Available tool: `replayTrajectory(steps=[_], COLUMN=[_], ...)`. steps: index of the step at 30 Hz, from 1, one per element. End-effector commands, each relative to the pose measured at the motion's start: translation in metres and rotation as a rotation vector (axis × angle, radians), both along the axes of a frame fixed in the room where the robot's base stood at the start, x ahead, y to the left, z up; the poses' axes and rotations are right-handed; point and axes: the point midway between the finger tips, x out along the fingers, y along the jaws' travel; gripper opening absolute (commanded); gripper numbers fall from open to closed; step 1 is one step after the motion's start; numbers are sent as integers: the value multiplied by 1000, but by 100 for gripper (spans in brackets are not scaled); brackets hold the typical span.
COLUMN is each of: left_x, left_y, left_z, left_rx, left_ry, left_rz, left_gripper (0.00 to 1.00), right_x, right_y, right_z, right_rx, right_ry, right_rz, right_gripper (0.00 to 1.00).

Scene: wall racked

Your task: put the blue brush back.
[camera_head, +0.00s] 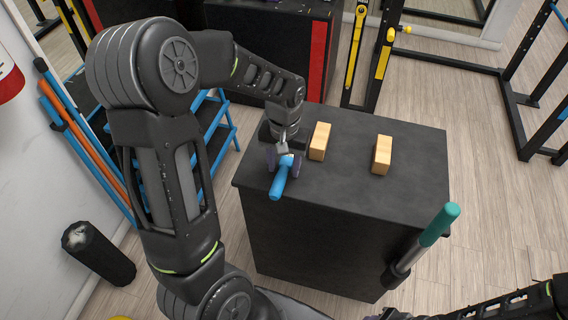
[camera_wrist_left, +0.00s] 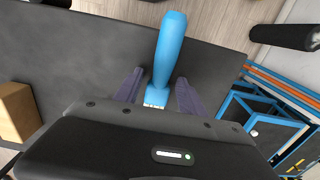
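The blue brush (camera_head: 278,183) is at the left part of the dark cabinet top, near its front edge. Its handle points toward the front. In the left wrist view the blue brush (camera_wrist_left: 168,50) lies between my two fingers, with a pale part at its near end. My left gripper (camera_head: 284,161) is open around it; the left wrist view shows gaps between the fingers (camera_wrist_left: 160,85) and the handle. Whether the brush touches the top is unclear. My right arm enters at the bottom right; its fingers cannot be made out.
Two wooden blocks (camera_head: 319,141) (camera_head: 382,155) stand on the cabinet top (camera_head: 345,185), right of my left gripper. A teal handle (camera_head: 439,224) sticks up from a dark holder at the cabinet's right side. A blue step ladder (camera_head: 214,125) stands left; a black roller (camera_head: 98,254) is on the floor.

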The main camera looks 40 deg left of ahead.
Motion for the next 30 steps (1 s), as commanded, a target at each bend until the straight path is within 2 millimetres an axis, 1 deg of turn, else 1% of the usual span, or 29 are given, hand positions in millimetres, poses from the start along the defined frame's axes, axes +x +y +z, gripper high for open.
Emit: replayTrajectory(steps=[2,10,14,17,20,27,30], left_x=[0,0,1,2,2,3,3], left_y=[0,0,0,0,0,0,1], left_z=[0,2,9,22,39,89,105], left_rx=[0,0,0,1,0,1,1], left_ry=[0,-1,-3,-5,-6,-6,-5], left_rz=[0,0,0,0,0,-1,0], left_gripper=[54,54,54,54,54,54,54], right_x=[0,0,0,0,1,1,1], right_y=[0,0,0,0,0,0,0], right_z=[0,0,-1,-2,-3,-6,-7], right_rx=[0,0,0,1,1,2,3], right_ry=[0,0,0,-1,-1,-3,-3], right_rz=[0,0,0,0,1,0,1], right_gripper=[36,36,36,36,36,36,36])
